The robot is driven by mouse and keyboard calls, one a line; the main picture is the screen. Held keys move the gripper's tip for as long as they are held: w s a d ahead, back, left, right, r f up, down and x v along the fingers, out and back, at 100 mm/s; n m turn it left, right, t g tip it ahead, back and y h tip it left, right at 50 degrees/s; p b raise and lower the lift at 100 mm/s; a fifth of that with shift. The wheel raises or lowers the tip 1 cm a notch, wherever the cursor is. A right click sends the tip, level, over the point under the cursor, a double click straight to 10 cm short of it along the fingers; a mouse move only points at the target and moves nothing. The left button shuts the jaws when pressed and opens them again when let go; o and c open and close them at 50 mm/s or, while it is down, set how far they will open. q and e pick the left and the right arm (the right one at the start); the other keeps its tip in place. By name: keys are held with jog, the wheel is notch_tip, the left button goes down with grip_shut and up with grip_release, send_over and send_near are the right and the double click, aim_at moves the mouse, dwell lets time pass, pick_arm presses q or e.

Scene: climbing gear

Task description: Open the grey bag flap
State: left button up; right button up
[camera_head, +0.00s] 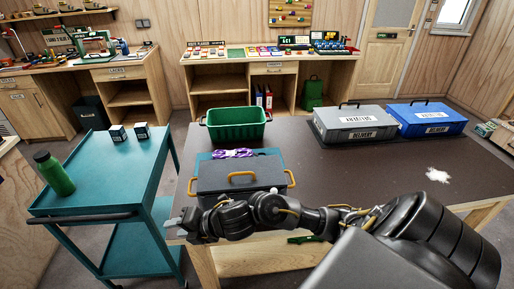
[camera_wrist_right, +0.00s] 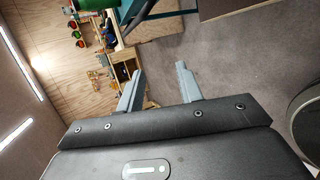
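The grey bag (camera_head: 225,178) sits on the near left part of the dark table. It has yellow handles at its front and sides. A purple and white rope bundle (camera_head: 232,153) shows at its back edge, in front of a teal strip. I cannot tell for certain how far the flap is closed. My right arm crosses in front of the bag and hides its lower front. My right gripper (camera_head: 181,222) is at the table's front left corner, left of and nearer than the bag, apart from it. In the wrist view its fingers (camera_wrist_right: 160,75) are spread with nothing between. My left gripper is not in view.
A green crate (camera_head: 236,124) stands behind the bag. A grey delivery case (camera_head: 354,123) and a blue one (camera_head: 428,117) stand at the back right. A teal cart (camera_head: 100,180) with a green bottle (camera_head: 53,173) is to the left. The table's middle right is clear except for a white patch (camera_head: 437,175).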

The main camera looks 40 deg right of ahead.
notch_tip(320, 180, up, 4)
jog(key=w+d+n+g+y, duration=0.1)
jog(key=w+d+n+g, duration=0.1)
jog(key=n, duration=0.6)
jog(key=n+g+h, duration=0.4)
jog(key=n+h, duration=0.1)
jog(key=n, duration=0.8)
send_near(244, 173)
jog(key=x, duration=0.9)
jog(key=shift+w, duration=0.3)
jog(key=shift+c, duration=0.4)
grip_shut()
